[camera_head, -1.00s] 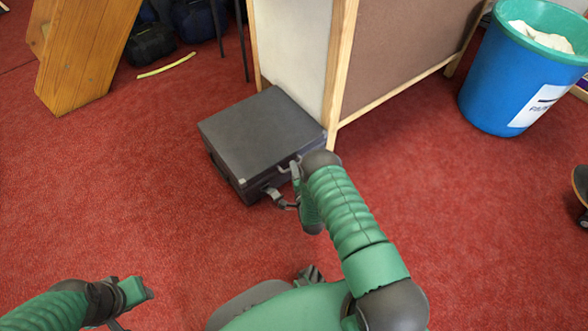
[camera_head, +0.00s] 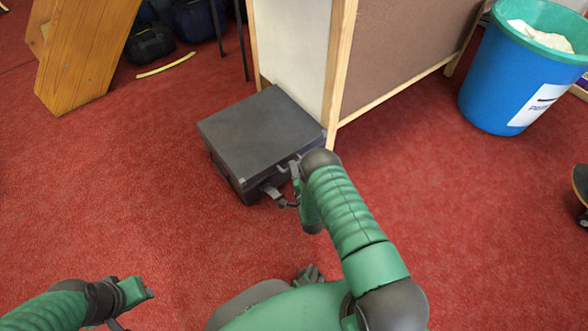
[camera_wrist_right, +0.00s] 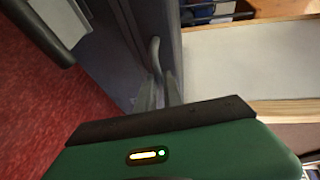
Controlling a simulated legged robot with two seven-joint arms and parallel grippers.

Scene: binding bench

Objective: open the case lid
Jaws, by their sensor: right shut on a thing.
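The dark grey case (camera_head: 232,165) lies on the red carpet against the corner of the wood-framed panel. Its lid (camera_head: 262,128) is down, lying flat on top. My right gripper (camera_head: 284,194) is at the case's near right side. In the right wrist view, its fingers (camera_wrist_right: 160,95) are shut on a thin curved grey handle (camera_wrist_right: 154,50) beside the case wall (camera_wrist_right: 110,55). The exact contact is partly hidden by the hand. My left gripper (camera_head: 128,308) is at the lower left, open and empty, well away from the case.
The wood-framed panel (camera_head: 290,45) stands right behind the case. A blue bin (camera_head: 490,90) is at the upper right. A wooden piece (camera_head: 85,55) and dark bags (camera_head: 150,42) are at the upper left, with a yellow strip (camera_head: 165,66). The carpet left of the case is clear.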

